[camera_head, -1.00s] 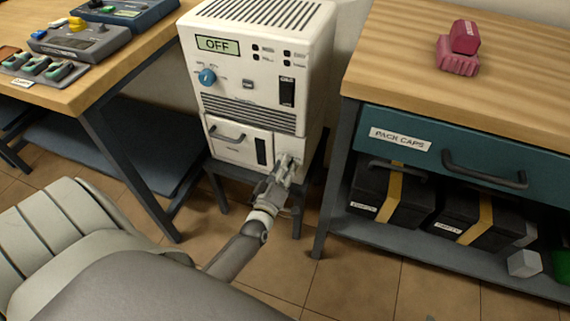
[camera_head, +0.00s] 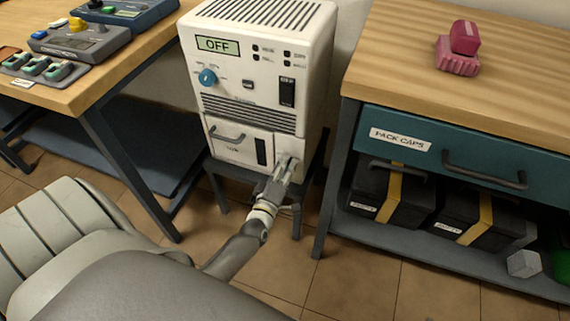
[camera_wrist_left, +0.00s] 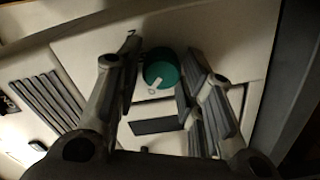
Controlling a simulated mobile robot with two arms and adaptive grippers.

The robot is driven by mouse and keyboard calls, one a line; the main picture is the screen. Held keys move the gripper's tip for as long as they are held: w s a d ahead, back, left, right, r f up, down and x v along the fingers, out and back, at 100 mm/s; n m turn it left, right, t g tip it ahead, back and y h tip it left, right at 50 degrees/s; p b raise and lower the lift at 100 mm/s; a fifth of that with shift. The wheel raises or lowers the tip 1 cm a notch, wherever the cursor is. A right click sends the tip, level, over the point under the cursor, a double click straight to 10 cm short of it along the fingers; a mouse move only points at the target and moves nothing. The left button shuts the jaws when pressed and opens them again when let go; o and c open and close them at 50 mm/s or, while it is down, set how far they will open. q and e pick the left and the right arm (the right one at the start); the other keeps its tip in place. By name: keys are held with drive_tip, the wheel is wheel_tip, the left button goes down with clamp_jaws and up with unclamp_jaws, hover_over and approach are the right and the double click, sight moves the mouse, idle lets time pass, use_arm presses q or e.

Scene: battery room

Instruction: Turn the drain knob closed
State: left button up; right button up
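The drain knob (camera_wrist_left: 161,70) is a round green knob with a white pointer mark, on the pale lower front of the white cabinet unit (camera_head: 255,68). The pointer slants to the lower left in the left wrist view. A dark label strip (camera_wrist_left: 156,126) sits beside the knob. My left gripper (camera_head: 287,163) is at the lower right of the unit's front and hides the knob in the head view. In the wrist view the fingers of my left gripper (camera_wrist_left: 163,62) are apart, one on each side of the knob. I cannot tell whether they touch it. My right gripper is not in view.
The unit's display (camera_head: 217,45) reads OFF, with a blue dial (camera_head: 207,77) below it. A handled door (camera_head: 228,134) is left of my gripper. A workbench (camera_head: 95,62) stands left; a teal drawer (camera_head: 470,165) under a wooden top is right.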

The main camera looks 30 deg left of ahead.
use_arm(q)
drive_tip(key=shift+o, duration=1)
drive_tip(key=shift+s+d+f, duration=0.1)
drive_tip(key=v, duration=1.1)
drive_tip(key=shift+s, duration=0.4)
